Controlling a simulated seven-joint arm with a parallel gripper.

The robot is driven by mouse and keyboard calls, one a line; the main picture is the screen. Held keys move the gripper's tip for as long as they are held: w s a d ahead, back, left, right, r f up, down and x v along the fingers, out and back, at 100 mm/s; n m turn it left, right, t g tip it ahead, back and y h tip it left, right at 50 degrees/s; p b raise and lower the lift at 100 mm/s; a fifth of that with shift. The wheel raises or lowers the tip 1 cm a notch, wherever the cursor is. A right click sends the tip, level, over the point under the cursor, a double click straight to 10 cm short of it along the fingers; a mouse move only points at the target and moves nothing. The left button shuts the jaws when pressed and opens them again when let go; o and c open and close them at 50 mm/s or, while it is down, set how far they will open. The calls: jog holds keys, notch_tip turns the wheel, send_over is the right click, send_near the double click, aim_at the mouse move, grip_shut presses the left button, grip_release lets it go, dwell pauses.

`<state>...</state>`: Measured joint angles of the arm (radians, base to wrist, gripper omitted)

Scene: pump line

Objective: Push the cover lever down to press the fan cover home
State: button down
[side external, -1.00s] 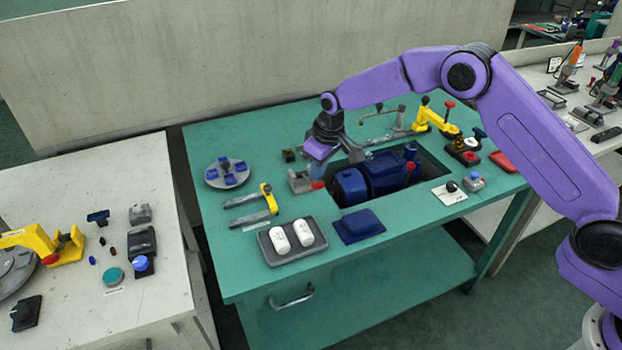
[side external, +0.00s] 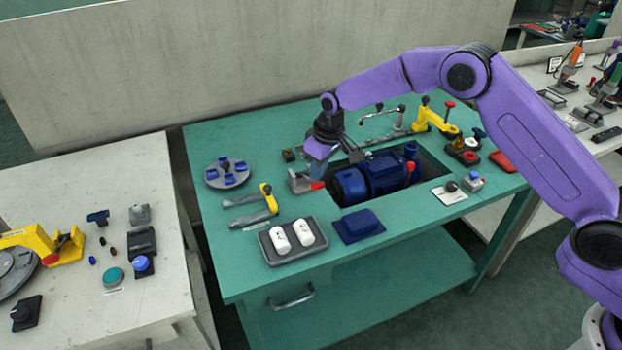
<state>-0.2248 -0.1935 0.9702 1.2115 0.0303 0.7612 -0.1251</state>
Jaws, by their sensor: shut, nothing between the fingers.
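A grey bracket (side external: 302,182) with a red-tipped lever (side external: 317,185) stands at the left end of the blue motor pump (side external: 385,175), which lies in a recess of the green table. I take this lever to be the cover lever. The round blue end piece (side external: 350,187) of the motor, likely the fan cover, faces the bracket; whether a gap remains between cover and motor is too small to tell.
A yellow clamp (side external: 430,118) stands behind the recess, and another yellow-handled tool (side external: 268,200) lies left. A tray (side external: 268,250) with two white parts and a dark blue block (side external: 358,226) lie in front. A round grey plate (side external: 227,173) is at the left.

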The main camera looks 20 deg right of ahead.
aim_at(319, 184)
jog(key=shift+w, duration=0.1)
jog(key=shift+f, duration=0.2)
jog(key=shift+f, duration=0.8)
dwell(0.3)
jog(key=shift+f, duration=0.5)
jog(key=shift+s+f, duration=0.25)
jog(key=shift+f, duration=0.2)
jog(key=shift+s+f, duration=0.2)
jog(key=shift+f, duration=0.25)
dwell(0.7)
jog(key=shift+s+f, duration=0.2)
jog(key=shift+f, duration=1.1)
dwell(1.4)
